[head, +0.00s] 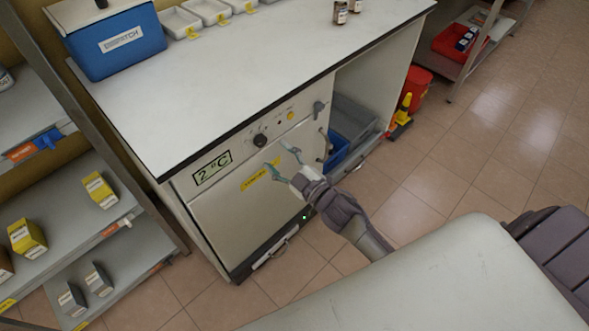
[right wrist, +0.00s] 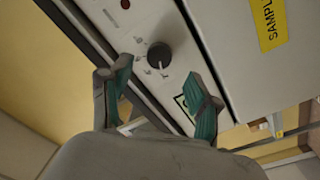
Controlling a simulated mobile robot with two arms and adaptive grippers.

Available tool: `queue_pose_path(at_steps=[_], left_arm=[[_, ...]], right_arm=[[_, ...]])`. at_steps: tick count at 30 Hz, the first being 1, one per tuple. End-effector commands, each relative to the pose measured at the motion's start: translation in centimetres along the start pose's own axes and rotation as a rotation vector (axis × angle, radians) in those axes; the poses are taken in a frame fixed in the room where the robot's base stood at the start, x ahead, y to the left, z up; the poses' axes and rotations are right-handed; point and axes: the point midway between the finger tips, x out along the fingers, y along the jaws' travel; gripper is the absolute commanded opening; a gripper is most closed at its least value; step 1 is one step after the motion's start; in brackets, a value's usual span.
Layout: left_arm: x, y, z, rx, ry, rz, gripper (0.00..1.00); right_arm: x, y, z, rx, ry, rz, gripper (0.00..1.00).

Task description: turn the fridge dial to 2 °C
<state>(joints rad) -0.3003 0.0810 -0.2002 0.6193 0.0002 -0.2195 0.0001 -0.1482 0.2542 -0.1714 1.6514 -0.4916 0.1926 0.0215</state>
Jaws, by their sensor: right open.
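The fridge (head: 230,210) is a pale under-counter unit with a control strip along its top. Its black dial (head: 260,140) sits on that strip, and the display (head: 212,168) left of it reads "2 °C". My right gripper (head: 281,159) is open and empty in front of the fridge, just below and right of the dial. In the right wrist view the dial (right wrist: 159,55) lies beyond the open fingertips (right wrist: 160,82), apart from them, with small marks around it. My left gripper is not in view.
The counter (head: 220,75) above holds a blue "DISPATCH" box (head: 118,62), white trays and brown bottles (head: 340,12). Shelves (head: 75,215) with boxes stand at left. A red bucket (head: 417,88) is beyond the fridge. Floor (head: 440,165) is clear at right.

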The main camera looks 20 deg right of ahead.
Motion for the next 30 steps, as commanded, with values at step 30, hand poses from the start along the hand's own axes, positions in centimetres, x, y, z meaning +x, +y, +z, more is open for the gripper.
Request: queue_pose_path(at_steps=[30], left_arm=[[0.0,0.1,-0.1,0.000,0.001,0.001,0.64]], right_arm=[[-7.2,0.0,0.0,0.000,0.001,0.000,0.62]])
